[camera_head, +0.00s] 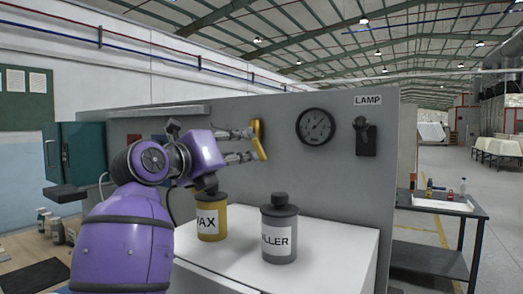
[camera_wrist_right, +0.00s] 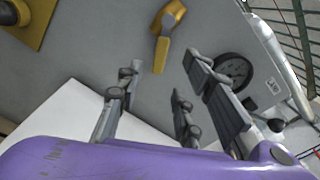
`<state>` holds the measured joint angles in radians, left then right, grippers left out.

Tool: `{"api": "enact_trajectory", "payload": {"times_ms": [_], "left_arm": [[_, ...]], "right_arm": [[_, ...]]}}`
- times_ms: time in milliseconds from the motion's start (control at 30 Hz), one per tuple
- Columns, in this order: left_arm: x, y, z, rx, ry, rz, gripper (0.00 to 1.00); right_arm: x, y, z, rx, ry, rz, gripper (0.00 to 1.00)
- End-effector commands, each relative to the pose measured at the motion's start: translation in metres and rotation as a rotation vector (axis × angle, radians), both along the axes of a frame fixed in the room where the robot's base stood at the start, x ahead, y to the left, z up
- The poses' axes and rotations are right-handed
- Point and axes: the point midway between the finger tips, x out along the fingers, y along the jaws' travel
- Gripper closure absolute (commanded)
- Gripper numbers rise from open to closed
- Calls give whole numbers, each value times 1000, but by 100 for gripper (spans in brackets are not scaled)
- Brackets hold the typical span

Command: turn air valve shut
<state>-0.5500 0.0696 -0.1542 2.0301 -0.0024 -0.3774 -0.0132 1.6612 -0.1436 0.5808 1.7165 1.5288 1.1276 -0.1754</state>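The yellow air valve lever (camera_head: 259,140) is on the grey panel. It points up and slightly left in the head view, partly behind my fingers. In the right wrist view its handle (camera_wrist_right: 161,50) hangs below a round yellow hub (camera_wrist_right: 174,14). My right gripper (camera_head: 251,145) is open in front of the panel, its fingers pointing at the lever. In the right wrist view the fingers (camera_wrist_right: 161,72) are spread wide, with the handle's end just ahead of the gap; contact is not clear. My left gripper is in neither view.
A round gauge (camera_head: 316,127) and a lamp switch (camera_head: 366,137) are on the panel right of the valve. A yellow WAX can (camera_head: 211,222) and a grey FILLER can (camera_head: 279,237) stand on the white top (camera_head: 335,245) below. A teal box (camera_head: 82,152) is at left.

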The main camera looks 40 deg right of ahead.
Motion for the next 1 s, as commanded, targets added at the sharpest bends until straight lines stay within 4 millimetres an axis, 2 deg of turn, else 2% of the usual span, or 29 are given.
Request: {"api": "enact_trajectory", "payload": {"times_ms": [167, 600, 1000], "left_arm": [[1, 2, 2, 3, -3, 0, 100], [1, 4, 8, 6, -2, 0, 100], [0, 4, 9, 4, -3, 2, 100]], "right_arm": [[2, -6, 1, 2, 0, -1, 66], [26, -65, 2, 0, -2, -1, 66], [30, -72, 0, 1, -1, 1, 67]]}}
